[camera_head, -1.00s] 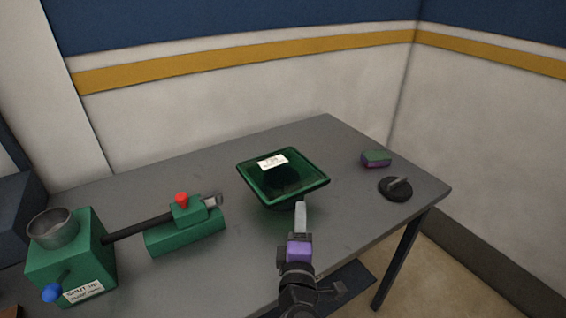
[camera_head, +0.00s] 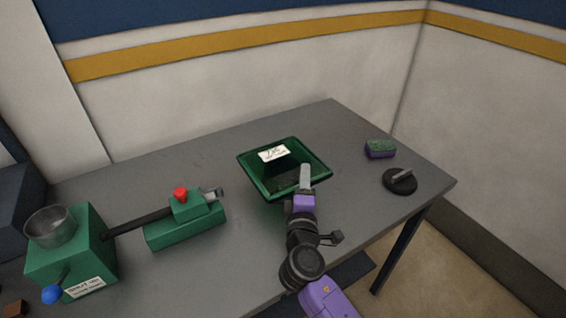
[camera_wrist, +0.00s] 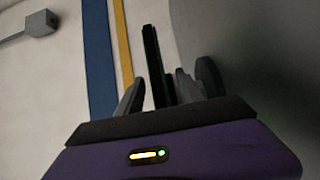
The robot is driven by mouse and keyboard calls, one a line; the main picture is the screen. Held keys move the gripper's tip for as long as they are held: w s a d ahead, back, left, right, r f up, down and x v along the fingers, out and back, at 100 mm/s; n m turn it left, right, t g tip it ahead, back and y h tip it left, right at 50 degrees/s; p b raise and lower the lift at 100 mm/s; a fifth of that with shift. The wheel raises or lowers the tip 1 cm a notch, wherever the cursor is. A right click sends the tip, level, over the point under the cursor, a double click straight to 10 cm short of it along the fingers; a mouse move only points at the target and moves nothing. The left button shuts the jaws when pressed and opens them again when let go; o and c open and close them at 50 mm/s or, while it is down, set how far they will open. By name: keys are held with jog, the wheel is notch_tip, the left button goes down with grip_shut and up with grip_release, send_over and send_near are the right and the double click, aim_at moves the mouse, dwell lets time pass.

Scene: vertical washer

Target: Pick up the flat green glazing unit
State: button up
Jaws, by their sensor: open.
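The green glazing unit (camera_head: 249,172) is a square, dark green piece with a raised rim and a white label, on the grey table in the head view. My gripper (camera_head: 305,176) overlaps its near right edge there. In the wrist view, a thin dark panel with a green edge (camera_wrist: 152,50), apparently the unit seen edge-on, stands between the fingertips of my gripper (camera_wrist: 160,92). The jaws are open, a finger on each side. I cannot tell whether either finger touches it.
A green machine (camera_head: 72,248) with a metal bowl and a red-knobbed arm stands at left on the table (camera_head: 240,240). A purple-and-green block (camera_head: 380,149) and a black disc with a handle (camera_head: 400,182) lie at right, near the edge. Walls stand behind.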

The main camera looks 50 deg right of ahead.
jog(key=shift+d, duration=0.1)
grip_shut()
jog(key=shift+f, duration=0.1)
dwell(1.2)
jog(key=shift+r, duration=0.2)
